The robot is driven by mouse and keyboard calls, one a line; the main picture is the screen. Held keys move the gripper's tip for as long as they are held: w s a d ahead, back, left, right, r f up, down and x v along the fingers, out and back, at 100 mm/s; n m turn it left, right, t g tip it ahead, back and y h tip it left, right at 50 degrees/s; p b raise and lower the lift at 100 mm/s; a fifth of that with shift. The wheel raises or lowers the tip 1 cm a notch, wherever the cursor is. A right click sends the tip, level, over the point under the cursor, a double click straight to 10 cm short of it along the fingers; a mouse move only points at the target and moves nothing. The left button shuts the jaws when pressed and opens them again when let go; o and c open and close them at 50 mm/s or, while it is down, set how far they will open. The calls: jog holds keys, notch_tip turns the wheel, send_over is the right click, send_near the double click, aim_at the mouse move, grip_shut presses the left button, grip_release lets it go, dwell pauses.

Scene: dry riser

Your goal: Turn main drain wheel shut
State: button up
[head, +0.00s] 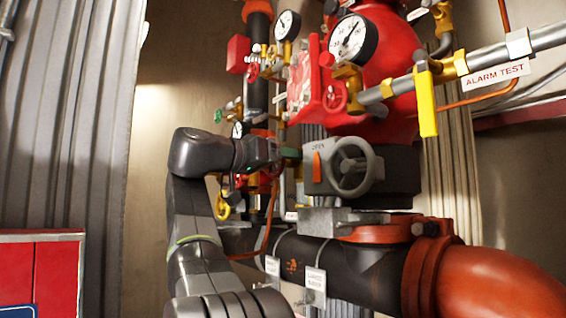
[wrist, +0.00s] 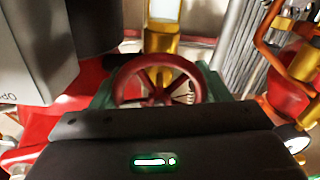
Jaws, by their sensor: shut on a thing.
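A red spoked handwheel (wrist: 156,60) sits on a brass valve body (wrist: 161,42) in the wrist view. My gripper (wrist: 158,84) is shut on this wheel, with a green finger on its left and another on its right. My dark gripper body hides the wheel's near edge. In the head view my gripper (head: 289,154) reaches in just left of the grey gearbox. There the held wheel is mostly hidden behind my arm, and I cannot make out its turn position.
The grey gearbox (head: 318,172) with its grey handwheel (head: 357,167) stands close right of my gripper. A large black pipe (head: 337,268) runs below. A yellow lever (head: 426,104) hangs at upper right.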

jog(key=shift+f, duration=0.1)
jog(key=o, duration=1)
jog(key=shift+a, duration=0.1)
jog(key=v, duration=1.3)
jog(key=shift+s+a, duration=0.3)
jog(key=x, duration=1.4)
